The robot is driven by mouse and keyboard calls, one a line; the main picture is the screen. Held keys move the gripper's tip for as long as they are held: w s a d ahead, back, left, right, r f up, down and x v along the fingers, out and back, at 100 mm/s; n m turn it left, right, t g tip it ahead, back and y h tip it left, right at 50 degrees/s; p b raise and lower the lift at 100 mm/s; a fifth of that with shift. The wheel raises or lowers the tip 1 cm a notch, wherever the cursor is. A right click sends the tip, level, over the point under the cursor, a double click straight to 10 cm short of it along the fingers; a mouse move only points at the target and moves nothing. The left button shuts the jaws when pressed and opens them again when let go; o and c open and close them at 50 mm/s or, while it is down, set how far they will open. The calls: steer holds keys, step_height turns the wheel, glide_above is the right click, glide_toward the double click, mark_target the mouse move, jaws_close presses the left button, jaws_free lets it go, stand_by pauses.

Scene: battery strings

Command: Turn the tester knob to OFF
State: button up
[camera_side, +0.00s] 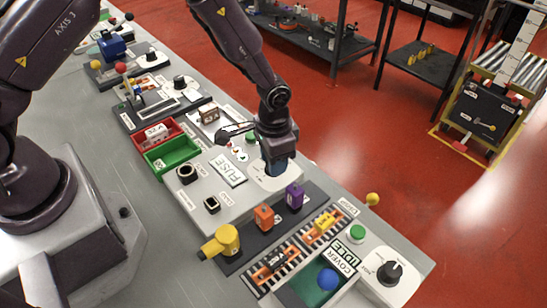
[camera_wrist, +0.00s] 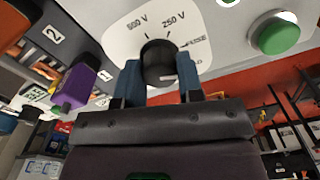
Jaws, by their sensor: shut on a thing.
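The tester knob (camera_wrist: 158,60) is black and round and sits on a white dial plate (camera_wrist: 118,27). The plate is marked 500 V, 250 V and FUSE, with a fourth label partly hidden at the right. My gripper (camera_wrist: 160,82) has its two blue fingers shut on the knob, one on each side. A pale mark shows low on the knob, but I cannot tell which label the knob points at. In the side view my gripper (camera_side: 277,168) reaches down to the dial plate (camera_side: 262,183) and hides the knob.
A green button (camera_wrist: 275,33) is right of the dial. Purple (camera_side: 294,195) and orange (camera_side: 264,217) blocks stand close in front in the side view. A FUSE card (camera_side: 227,170) lies left of my gripper. Another black knob (camera_side: 389,272) is at the near right.

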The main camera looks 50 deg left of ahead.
steer(key=shift+m, duration=1.2)
steer(key=m, duration=0.5)
steer(key=shift+m, duration=0.3)
steer(key=m, duration=0.5)
steer(key=shift+m, duration=0.4)
steer(key=shift+m, duration=0.4)
steer(key=o, duration=0.8)
